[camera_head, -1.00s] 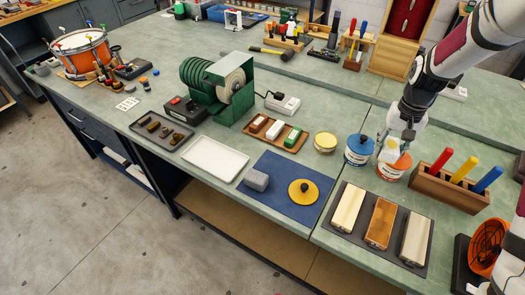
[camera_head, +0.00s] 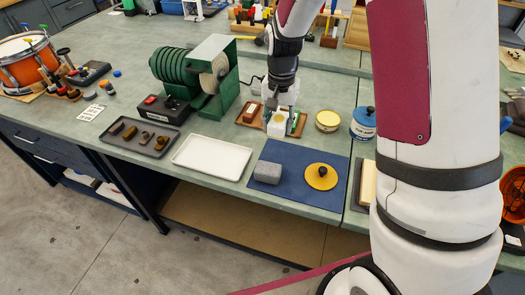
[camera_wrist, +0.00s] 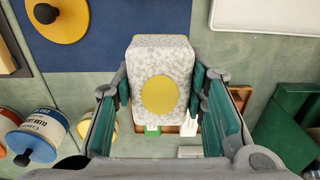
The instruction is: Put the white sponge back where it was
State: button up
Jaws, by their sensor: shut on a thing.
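The white sponge (camera_wrist: 160,58) is a speckled white block with a yellow round spot on the face toward the wrist camera. My gripper (camera_wrist: 161,88) is shut on it, with a green-padded finger on each side. In the head view the sponge (camera_head: 277,128) hangs from my gripper (camera_head: 280,113) in front of or above a wooden tray (camera_head: 242,123). A brown block (camera_head: 252,112) shows in that tray. A green block (camera_wrist: 152,131) and a white block (camera_wrist: 189,152) show beyond the sponge in the wrist view. The sponge hides part of the tray; I cannot tell its height above it.
A blue mat (camera_head: 290,196) holds a grey block (camera_head: 268,172) and a yellow disc (camera_head: 321,177). An empty white tray (camera_head: 211,158) lies left of it. A green machine (camera_head: 215,105) stands left of the wooden tray; a yellow-lidded tin (camera_head: 327,121) and blue can (camera_head: 364,122) stand right.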

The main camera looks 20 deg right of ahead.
aim_at(277, 152)
notch_tip(277, 152, down, 9)
jog(key=shift+f, duration=0.1)
dwell(0.4)
jog(key=shift+f, duration=0.15)
jog(key=o, duration=1.1)
